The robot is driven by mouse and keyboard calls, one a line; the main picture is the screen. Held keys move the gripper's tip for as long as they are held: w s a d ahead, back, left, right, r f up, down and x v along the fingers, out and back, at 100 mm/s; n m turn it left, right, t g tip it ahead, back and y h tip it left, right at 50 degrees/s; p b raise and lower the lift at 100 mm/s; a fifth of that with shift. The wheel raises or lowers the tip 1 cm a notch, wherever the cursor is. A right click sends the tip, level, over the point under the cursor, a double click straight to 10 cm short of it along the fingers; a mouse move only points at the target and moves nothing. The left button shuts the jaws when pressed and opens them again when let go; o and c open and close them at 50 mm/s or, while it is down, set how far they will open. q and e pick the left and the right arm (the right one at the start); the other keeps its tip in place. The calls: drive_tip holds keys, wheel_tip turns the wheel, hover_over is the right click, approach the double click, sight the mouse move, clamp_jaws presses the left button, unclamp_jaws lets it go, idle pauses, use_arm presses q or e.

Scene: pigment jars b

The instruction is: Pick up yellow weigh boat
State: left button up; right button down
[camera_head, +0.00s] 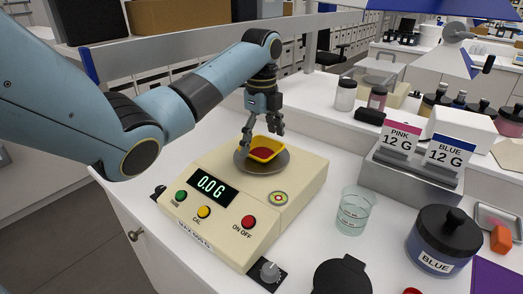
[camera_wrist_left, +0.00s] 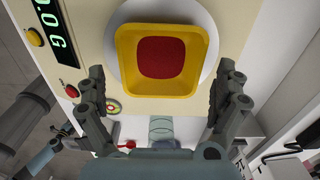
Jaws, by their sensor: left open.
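The yellow weigh boat (camera_head: 262,158) sits on the round metal pan of the cream scale, with a dark red patch inside it. My left gripper (camera_head: 261,135) is open and points down over the boat, its fingers spread to either side. In the left wrist view the boat (camera_wrist_left: 160,89) lies between and beyond the two open fingers (camera_wrist_left: 161,92), with a gap on both sides. Nothing is held. My right gripper is in neither view.
The scale (camera_head: 300,172) reads 0.0 G. A glass beaker (camera_head: 353,212) stands to its right, near a black-lidded BLUE jar (camera_head: 440,243). A grey stand (camera_head: 412,182) holds PINK 12 G and BLUE 12 G cards. Several jars stand farther back.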

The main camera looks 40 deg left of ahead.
use_arm(q)
drive_tip(key=shift+w+f, duration=0.1)
drive_tip(key=shift+f, duration=0.85)
drive_tip(key=shift+c, duration=0.4)
drive_tip(key=c, duration=0.7)
drive_tip(key=shift+c, duration=0.3)
drive_tip(key=shift+r, duration=0.15)
